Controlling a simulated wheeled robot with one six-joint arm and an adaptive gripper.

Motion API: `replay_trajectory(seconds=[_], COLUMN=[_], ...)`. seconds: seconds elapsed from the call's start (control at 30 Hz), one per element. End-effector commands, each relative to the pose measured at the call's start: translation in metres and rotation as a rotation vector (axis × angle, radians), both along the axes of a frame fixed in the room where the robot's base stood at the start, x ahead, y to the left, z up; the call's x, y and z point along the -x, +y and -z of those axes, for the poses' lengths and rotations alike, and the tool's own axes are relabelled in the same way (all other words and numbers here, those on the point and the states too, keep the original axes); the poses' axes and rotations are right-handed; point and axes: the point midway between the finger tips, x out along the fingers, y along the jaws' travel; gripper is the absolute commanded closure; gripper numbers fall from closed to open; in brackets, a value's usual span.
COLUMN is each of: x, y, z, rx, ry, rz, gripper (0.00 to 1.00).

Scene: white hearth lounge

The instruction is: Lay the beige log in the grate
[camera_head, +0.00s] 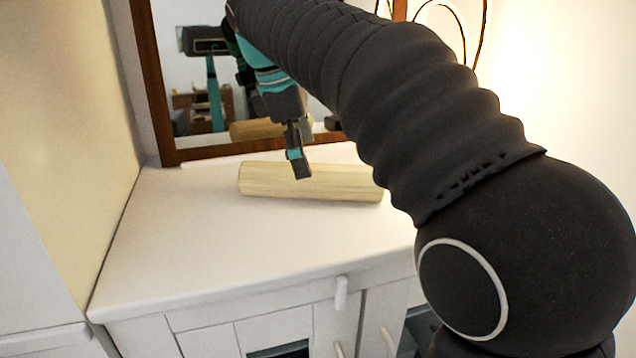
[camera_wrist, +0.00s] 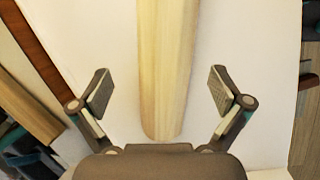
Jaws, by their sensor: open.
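The beige log (camera_head: 345,187) lies on its side on a white cabinet top, in front of a framed mirror. In the wrist view the log (camera_wrist: 166,60) runs from the top edge down between my two fingers, with its rounded end near the palm. My gripper (camera_head: 298,165) points down at the log in the head view. In the wrist view my gripper (camera_wrist: 158,92) is open, with one finger on each side of the log and clear gaps to both. My arm hides part of the head view. I see no grate in either view.
The white cabinet top (camera_head: 190,235) is clear to the left of and in front of the log. The wooden-framed mirror (camera_head: 185,75) stands close behind it and reflects the log and my arm. A cream wall is at left. Cabinet doors with knobs are below.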

Motion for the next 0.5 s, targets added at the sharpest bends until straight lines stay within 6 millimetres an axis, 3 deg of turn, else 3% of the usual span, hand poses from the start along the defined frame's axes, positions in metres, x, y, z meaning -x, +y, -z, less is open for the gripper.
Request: replay_trajectory(seconds=[0.3,0.5], x=[-0.002,-0.003], y=[-0.007,-0.01], z=[0.041,0.05], rx=[0.001,0.0], ry=[0.002,0.0], rz=[0.002,0.002], gripper=[0.0,0.0])
